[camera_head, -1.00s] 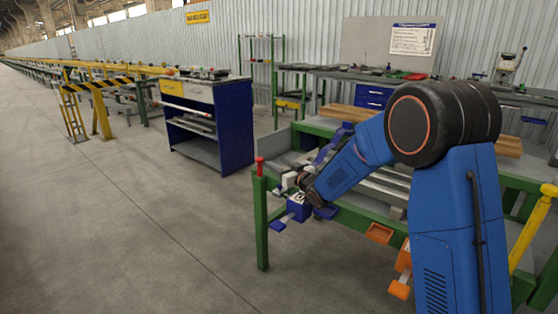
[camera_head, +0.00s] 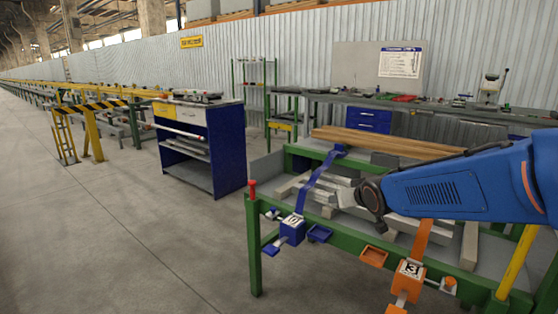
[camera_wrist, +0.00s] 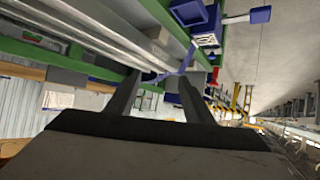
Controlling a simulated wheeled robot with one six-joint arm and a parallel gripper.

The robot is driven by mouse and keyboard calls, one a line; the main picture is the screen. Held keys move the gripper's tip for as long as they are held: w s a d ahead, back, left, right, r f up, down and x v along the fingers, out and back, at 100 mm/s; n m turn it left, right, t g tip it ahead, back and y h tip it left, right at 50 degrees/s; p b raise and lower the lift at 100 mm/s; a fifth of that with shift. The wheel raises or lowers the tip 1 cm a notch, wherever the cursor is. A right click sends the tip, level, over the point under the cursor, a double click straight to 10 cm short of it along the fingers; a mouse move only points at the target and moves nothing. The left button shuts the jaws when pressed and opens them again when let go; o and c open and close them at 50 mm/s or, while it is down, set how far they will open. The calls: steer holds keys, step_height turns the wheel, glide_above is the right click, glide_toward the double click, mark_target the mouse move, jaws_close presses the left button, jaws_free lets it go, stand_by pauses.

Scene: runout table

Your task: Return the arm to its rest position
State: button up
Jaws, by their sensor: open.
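My gripper (camera_head: 343,197) is at the end of my blue arm (camera_head: 455,192), which reaches in from the right over the green-framed runout table (camera_head: 345,226). In the wrist view my gripper (camera_wrist: 157,90) shows two dark fingers spread apart with nothing between them. In the head view the fingertips are small and hard to make out against the grey bars. A blue ratchet box (camera_head: 293,228) with a blue strap (camera_head: 318,183) sits on the table's front rail, left of my gripper and apart from it. The blue box shows upside down in the wrist view (camera_wrist: 207,38).
An orange box marked 3 (camera_head: 409,272) hangs on the front rail, below my arm. Grey bars (camera_head: 468,245) and wooden beams (camera_head: 385,143) lie on the table. A red-topped post (camera_head: 252,190) stands at its left corner. The floor (camera_head: 130,225) to the left is clear.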

steer(key=s+d+f+m+g, duration=0.1)
steer(key=s+d+f+g, duration=0.1)
steer(key=s, duration=1)
steer(key=s+d+f+g+h, duration=0.1)
steer(key=s+d+f+g, duration=0.1)
steer(key=s, duration=1.1)
steer(key=s+d+f+m+g, duration=0.1)
steer(key=s+d+f+g, duration=0.1)
steer(key=s, duration=1)
steer(key=d+f, duration=0.1)
steer(key=d, duration=0.1)
steer(key=shift+s+d+f+m+g+h, duration=0.25)
steer(key=shift+s+d+m+g+h, duration=0.05)
steer(key=shift+s+d+g, duration=0.1)
